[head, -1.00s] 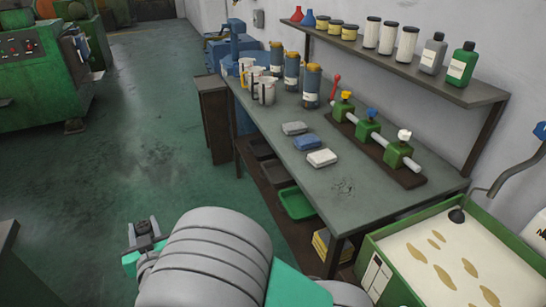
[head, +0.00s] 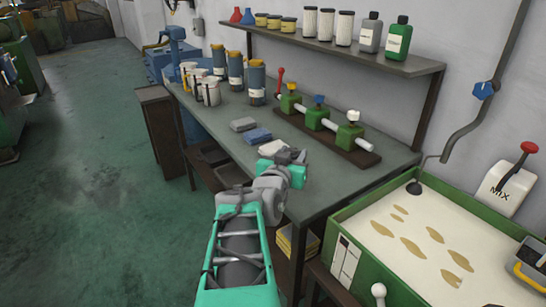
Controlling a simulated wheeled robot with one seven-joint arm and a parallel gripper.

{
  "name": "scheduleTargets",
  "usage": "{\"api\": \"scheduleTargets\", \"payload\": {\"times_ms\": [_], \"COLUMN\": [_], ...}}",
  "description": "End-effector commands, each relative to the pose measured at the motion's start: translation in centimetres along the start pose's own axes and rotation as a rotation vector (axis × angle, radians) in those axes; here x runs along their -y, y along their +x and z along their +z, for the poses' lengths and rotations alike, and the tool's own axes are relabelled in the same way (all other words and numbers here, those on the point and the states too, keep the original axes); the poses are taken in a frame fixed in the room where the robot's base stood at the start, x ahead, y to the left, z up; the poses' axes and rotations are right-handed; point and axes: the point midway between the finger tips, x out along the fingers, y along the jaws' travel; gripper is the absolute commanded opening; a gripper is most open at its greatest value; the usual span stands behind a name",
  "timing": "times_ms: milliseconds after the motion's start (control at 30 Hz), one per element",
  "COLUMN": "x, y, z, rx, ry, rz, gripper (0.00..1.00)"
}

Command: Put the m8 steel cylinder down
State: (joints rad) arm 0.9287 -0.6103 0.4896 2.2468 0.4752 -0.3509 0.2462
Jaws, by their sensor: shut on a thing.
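My gripper (head: 291,156) shows in the head view at the end of my green and grey arm, over the near part of the grey workbench (head: 345,168). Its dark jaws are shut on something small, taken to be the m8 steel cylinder. The cylinder itself cannot be made out at this size and angle. I cannot tell how far the jaws are above the bench top. The gripper partly covers a white pad (head: 259,151) and the bench surface behind it.
A blue pad (head: 258,135) and a grey pad (head: 243,124) lie beyond the gripper. A valve rack (head: 321,123) stands to the right; mugs (head: 210,93) and blue canisters (head: 257,83) stand farther back. A green sand bin (head: 360,271) is at front right.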

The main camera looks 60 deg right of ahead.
Motion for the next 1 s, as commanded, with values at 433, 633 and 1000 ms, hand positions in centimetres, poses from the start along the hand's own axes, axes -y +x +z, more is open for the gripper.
{"api": "scheduleTargets", "payload": {"times_ms": [433,633,1000], "x": [-1.2,1.5,3.2], "y": [5.5,10.1,13.4], "z": [0.9,3.9,8.4], "rx": [0.006,0.006,0.003], "ry": [0.007,0.007,0.009], "rz": [0.069,0.071,0.073], "gripper": [0.00,0.00,0.00]}}
